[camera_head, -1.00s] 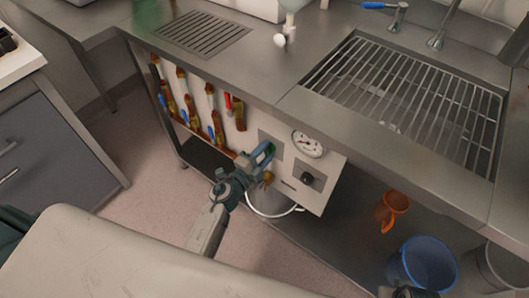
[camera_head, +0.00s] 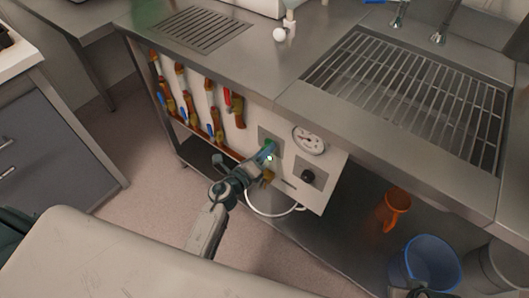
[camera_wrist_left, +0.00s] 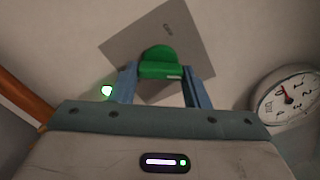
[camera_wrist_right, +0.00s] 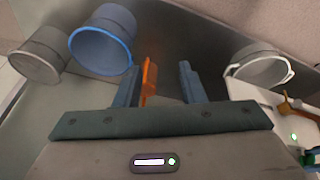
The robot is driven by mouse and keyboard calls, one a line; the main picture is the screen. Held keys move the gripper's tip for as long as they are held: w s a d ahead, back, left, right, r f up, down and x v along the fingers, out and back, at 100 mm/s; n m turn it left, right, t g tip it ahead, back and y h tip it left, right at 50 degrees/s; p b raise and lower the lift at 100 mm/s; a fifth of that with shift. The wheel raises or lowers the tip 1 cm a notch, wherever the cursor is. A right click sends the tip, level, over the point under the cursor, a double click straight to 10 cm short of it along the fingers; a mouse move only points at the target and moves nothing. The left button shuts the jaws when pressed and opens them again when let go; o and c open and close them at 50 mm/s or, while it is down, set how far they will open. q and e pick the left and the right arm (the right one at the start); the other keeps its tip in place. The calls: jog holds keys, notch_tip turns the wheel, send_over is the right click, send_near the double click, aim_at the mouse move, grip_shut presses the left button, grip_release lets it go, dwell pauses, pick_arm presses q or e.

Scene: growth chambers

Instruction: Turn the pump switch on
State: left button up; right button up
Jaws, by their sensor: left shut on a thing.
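The pump switch is a green knob (camera_wrist_left: 160,62) on a grey square plate (camera_wrist_left: 184,30) on the white panel under the counter. In the head view the plate (camera_head: 263,136) shows left of the gauge, with the knob mostly hidden by my gripper. My left gripper (camera_head: 266,152) is shut on the green knob, with a blue finger on each side of it in the left wrist view (camera_wrist_left: 158,82). A small green light (camera_wrist_left: 106,91) glows beside the knob. My right gripper (camera_wrist_right: 160,82) is open and empty, low at the right near the buckets.
A round gauge (camera_head: 309,140) and a black knob (camera_head: 308,176) are right of the switch. An orange jug (camera_head: 393,209) and a blue bucket (camera_head: 431,254) stand below the sink grate (camera_head: 410,88).

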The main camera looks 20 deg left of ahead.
pick_arm(q)
jog(key=shift+f+m, duration=0.15)
jog(key=shift+m, duration=0.95)
pick_arm(e)
jog(key=shift+v, duration=1)
jog(key=shift+a, duration=0.1)
pick_arm(q)
jog(key=o, duration=1)
jog(key=b+v, duration=0.2)
jog(key=v, duration=0.9)
pick_arm(e)
jog(key=shift+w+a+f+t+y, duration=0.4)
jog(key=shift+w+a+f+t, duration=0.35)
jog(key=shift+f+t, duration=0.2)
